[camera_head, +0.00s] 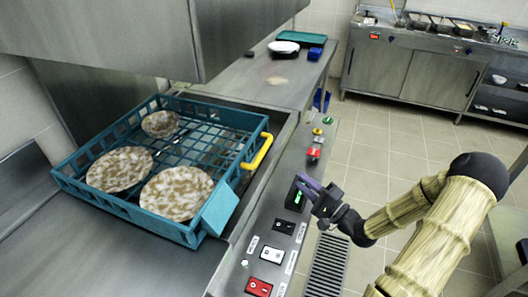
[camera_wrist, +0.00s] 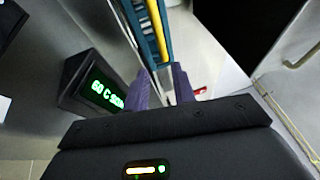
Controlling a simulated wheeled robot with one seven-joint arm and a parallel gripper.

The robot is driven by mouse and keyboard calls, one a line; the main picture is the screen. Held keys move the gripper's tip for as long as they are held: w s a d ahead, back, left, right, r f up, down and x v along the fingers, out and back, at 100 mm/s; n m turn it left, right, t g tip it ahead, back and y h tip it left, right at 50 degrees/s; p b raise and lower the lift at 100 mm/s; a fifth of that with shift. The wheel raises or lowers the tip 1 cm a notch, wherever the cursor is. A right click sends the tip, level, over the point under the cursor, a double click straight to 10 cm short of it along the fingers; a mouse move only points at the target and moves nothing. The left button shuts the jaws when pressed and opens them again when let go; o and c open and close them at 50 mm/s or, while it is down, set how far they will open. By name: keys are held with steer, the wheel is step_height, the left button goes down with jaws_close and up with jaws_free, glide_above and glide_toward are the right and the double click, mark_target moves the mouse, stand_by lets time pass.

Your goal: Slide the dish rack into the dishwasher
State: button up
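The teal dish rack (camera_head: 237,128) rests on the steel counter at the left, in front of and below the raised steel dishwasher hood (camera_head: 150,35). It holds two large brown-stained plates (camera_head: 178,193) and a smaller stained dish (camera_head: 160,124). A yellow handle (camera_head: 257,152) is on its right side. My gripper (camera_head: 306,183) is over the control panel, right of the rack and apart from the handle. In the wrist view its purple fingers (camera_wrist: 166,86) are a little apart with nothing between them. The rack's edge and yellow handle (camera_wrist: 157,30) appear beyond the fingertips.
A green-lit display box (camera_wrist: 102,92) stands close beside my gripper. Switches (camera_head: 272,254) line the control panel (camera_head: 254,222). A green tray (camera_head: 303,38), white dishes (camera_head: 284,46) and a blue sponge-like block (camera_head: 314,54) lie on the far counter.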

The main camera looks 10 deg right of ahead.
mark_target(264, 151)
steer(key=p+x, duration=0.1)
steer(key=x, duration=1.6)
steer(key=shift+a, duration=0.1)
jaws_close()
